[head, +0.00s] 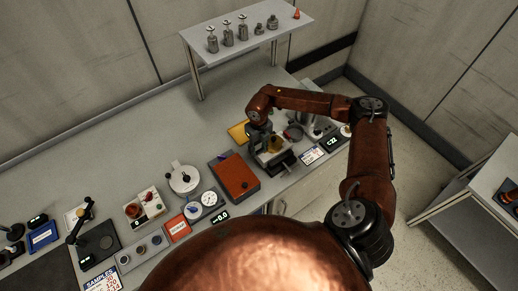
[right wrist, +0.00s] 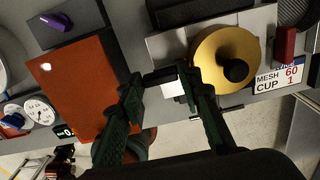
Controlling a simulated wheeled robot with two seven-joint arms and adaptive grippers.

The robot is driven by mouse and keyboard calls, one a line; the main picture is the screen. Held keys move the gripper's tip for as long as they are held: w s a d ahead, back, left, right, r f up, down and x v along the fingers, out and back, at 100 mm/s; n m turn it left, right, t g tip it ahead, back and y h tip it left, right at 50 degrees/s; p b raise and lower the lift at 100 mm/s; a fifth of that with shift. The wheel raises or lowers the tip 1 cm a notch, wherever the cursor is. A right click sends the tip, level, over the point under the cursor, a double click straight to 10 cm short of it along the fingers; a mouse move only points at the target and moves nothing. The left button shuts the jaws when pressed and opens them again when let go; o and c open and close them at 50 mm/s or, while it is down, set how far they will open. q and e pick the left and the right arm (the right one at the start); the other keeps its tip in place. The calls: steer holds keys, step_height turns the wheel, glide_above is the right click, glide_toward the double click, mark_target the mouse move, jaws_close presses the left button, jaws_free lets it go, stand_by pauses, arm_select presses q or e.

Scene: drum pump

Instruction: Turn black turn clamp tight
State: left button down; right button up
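My right gripper (head: 264,146) is over the right part of the bench, at a machine with a gold round lid (head: 275,146). In the right wrist view the two dark green fingers of my right gripper (right wrist: 164,92) are spread apart. A short dark bar with a white face (right wrist: 172,88) shows between the fingertips; I cannot tell whether they touch it. A black round knob (right wrist: 236,71) sits on the gold lid (right wrist: 210,45), just right of the fingers. I cannot tell which black part is the turn clamp. My left gripper is not in view.
An orange-red box (head: 235,178) stands left of my right gripper. White gauges (head: 209,197) and a white round device (head: 184,178) are farther left. A label reading MESH CUP (right wrist: 277,78) lies right of the gold lid. A raised shelf (head: 250,30) holds metal weights at the back.

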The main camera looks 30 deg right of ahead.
mark_target(258, 151)
steer(key=o, duration=0.4)
steer(key=shift+r, duration=4)
